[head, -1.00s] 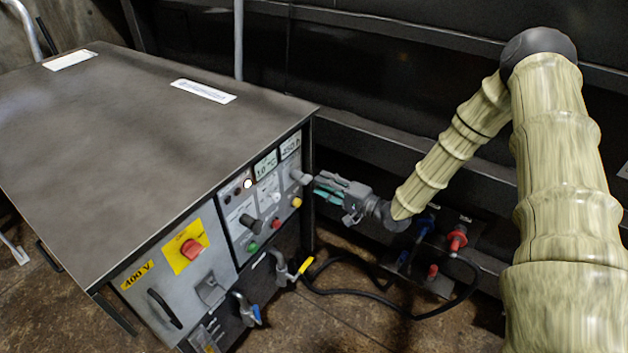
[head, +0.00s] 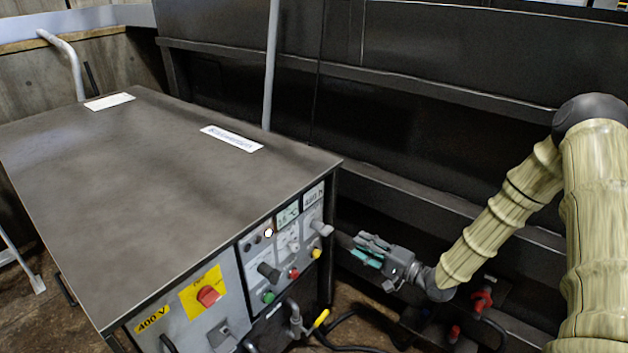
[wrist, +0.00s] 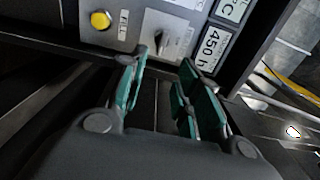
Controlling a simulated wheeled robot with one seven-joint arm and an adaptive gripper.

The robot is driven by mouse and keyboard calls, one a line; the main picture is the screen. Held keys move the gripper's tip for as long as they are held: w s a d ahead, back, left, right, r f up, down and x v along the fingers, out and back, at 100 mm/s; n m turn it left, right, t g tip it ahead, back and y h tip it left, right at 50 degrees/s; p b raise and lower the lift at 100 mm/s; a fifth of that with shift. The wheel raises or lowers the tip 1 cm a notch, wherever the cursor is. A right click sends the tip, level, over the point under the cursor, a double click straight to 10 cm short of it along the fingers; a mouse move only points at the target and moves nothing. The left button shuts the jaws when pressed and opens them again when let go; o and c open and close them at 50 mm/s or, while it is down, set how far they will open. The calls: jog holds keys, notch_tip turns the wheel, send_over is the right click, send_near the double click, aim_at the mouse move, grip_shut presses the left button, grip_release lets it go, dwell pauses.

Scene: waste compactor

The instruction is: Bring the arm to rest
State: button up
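My arm reaches in from the right in the head view. My gripper (head: 362,249) is grey with teal finger pads and points left toward the control panel (head: 285,255) on the cabinet's front. In the wrist view the fingers of my gripper (wrist: 165,95) stand apart with nothing between them. Beyond the fingertips the panel shows a black-and-grey knob (wrist: 163,42), a yellow button (wrist: 100,20) and a "450 h" display (wrist: 214,47). The fingers look close to the panel but a little apart from it; the exact distance cannot be told.
The cabinet (head: 150,170) with its flat dark top fills the left. A dark machine wall (head: 420,120) with ledges runs behind my arm. Red valve fittings (head: 482,300) and a black hose (head: 350,347) sit below. A vertical grey pole (head: 271,70) stands behind the cabinet.

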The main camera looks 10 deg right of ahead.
jog(key=s+a+f+n+g+h, duration=0.1)
jog(key=s+a+f+g+h, duration=0.1)
jog(key=s+a+f, duration=0.3)
jog(key=s+a+f+n+g+h, duration=0.1)
jog(key=s+a+f+g+h, duration=0.1)
jog(key=f, duration=0.5)
jog(key=s+a+f+n+g+h, duration=0.1)
jog(key=s+f+n+g+h, duration=0.15)
jog(key=s+f, duration=0.45)
jog(key=s+a+f+n+g+h, duration=0.2)
jog(key=s+f+g, duration=0.1)
jog(key=s, duration=0.7)
jog(key=s+d+f+n+g+h, duration=0.1)
jog(key=s+n+g, duration=0.1)
jog(key=s, duration=0.6)
jog(key=s+d+f+n+g+h, duration=0.1)
jog(key=s+n+g+h, duration=0.15)
jog(key=s, duration=0.55)
notch_tip(320, 180, up, 13)
jog(key=y+p, duration=0.1)
jog(key=p, duration=1.2)
jog(key=shift+w+m, duration=0.15)
jog(key=shift+m, duration=0.25)
